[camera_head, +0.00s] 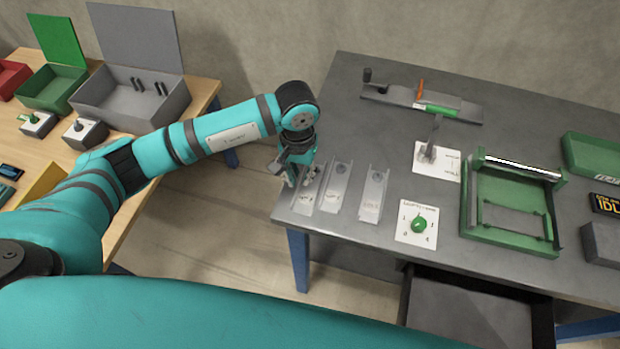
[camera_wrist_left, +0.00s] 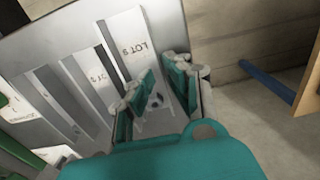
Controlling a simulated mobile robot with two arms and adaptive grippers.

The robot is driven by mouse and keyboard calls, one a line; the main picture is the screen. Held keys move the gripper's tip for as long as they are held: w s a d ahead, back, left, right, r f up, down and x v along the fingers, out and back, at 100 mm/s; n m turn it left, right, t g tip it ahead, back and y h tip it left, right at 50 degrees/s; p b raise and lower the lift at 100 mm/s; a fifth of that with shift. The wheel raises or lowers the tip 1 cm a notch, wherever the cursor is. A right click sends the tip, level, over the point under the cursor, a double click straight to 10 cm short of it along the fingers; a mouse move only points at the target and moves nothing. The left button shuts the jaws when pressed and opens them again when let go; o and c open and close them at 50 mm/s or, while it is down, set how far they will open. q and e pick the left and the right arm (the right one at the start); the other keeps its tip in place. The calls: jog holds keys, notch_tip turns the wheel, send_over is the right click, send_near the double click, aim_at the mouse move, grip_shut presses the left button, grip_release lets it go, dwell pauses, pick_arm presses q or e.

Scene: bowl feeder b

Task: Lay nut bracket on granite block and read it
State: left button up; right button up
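My left gripper (camera_head: 291,176) is over the left end of the grey table, at the leftmost of three metal channel trays (camera_head: 306,200). In the left wrist view its two teal fingers (camera_wrist_left: 160,78) stand apart over the tray marked LOT (camera_wrist_left: 133,42). A small grey part (camera_wrist_left: 156,101) shows in that tray between the fingers, perhaps the nut bracket; its shape is too small to tell, and I see no clear grip on it. A plain dark grey block (camera_head: 602,243) at the right table edge may be the granite block. My right gripper is out of view.
A white card with a green dial (camera_head: 417,225) lies right of the trays. A green frame (camera_head: 510,238), a post on a white card (camera_head: 436,160) and a green bin (camera_head: 592,155) stand farther right. An open drawer (camera_head: 470,310) juts out below. Bins (camera_head: 130,100) stand on the wooden table.

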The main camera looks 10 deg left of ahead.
pick_arm(q)
jog(key=shift+f, duration=1)
grip_shut()
jog(key=shift+r, duration=0.15)
